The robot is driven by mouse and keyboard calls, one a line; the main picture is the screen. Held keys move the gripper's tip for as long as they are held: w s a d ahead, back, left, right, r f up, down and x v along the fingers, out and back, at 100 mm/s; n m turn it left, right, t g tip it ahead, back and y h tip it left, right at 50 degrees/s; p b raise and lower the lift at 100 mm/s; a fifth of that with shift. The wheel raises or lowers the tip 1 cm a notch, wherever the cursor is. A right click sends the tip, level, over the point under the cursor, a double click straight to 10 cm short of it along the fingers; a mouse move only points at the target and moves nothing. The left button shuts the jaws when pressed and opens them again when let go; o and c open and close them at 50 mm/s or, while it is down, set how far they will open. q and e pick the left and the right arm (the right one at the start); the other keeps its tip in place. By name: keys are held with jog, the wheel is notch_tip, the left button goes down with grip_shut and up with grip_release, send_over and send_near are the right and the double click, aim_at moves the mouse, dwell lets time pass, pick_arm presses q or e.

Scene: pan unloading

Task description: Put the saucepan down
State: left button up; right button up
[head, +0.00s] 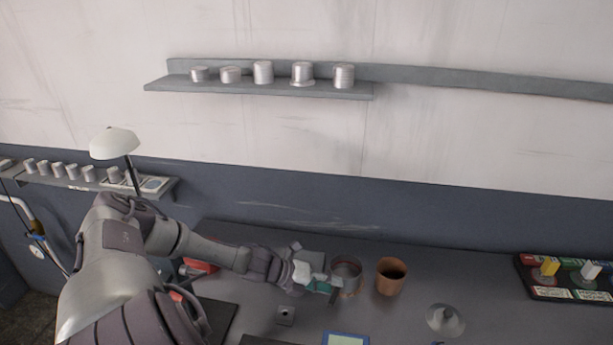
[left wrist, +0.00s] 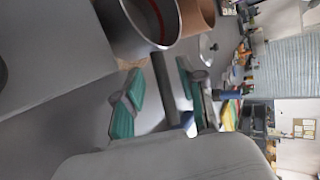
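In the left wrist view the saucepan (left wrist: 140,35) shows at the top, with a red line inside. Its dark handle (left wrist: 163,84) runs down between the teal finger pads of my left gripper (left wrist: 161,88). The pads stand apart, with a narrow gap visible on each side of the handle, so the gripper looks open around it. In the head view my left gripper (head: 318,282) is just left of the saucepan. My right gripper is not in view.
A brown pot (head: 391,278) stands close to the right of the saucepan. A lid-like grey object (head: 445,320) lies further right, and a tray of coloured items (head: 565,278) is at the far right. A wall shelf (head: 260,90) holds several cans.

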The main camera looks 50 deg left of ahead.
pick_arm(q)
jog(key=p+v, duration=0.2)
jog(key=v, duration=0.7)
jog(key=shift+s+r, duration=0.15)
jog(key=shift+s, duration=0.05)
